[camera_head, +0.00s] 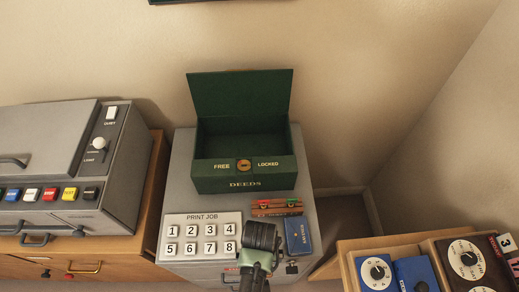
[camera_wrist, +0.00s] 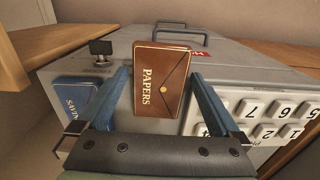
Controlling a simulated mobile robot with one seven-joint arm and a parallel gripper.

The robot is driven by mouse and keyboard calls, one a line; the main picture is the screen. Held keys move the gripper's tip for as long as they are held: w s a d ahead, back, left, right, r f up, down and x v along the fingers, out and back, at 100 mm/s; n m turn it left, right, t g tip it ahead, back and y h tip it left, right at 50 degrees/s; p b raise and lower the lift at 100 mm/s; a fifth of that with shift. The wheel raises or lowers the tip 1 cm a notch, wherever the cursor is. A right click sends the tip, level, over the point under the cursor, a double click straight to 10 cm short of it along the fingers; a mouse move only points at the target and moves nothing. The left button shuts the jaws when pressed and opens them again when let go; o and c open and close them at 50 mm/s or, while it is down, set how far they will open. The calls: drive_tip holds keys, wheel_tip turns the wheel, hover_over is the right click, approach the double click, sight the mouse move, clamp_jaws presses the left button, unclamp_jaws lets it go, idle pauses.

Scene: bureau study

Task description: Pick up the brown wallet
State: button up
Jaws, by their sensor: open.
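The brown wallet (camera_wrist: 160,85), marked PAPERS with a flap and a small gold button, is on the grey cabinet top (camera_wrist: 222,80) in the wrist view. My gripper (camera_wrist: 161,76) is open, its two blue fingers apart at either side of the wallet's lower part. Whether they touch it is not clear. In the head view my arm's end (camera_head: 258,250) covers the wallet and the fingers are not visible.
An open green DEEDS box (camera_head: 245,184) and a reddish-brown item (camera_head: 276,207) lie behind. A grey machine (camera_head: 58,160) stands left.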

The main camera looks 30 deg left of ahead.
drive_tip(key=c, duration=1.2)
drive_tip(key=shift+r, duration=0.1)
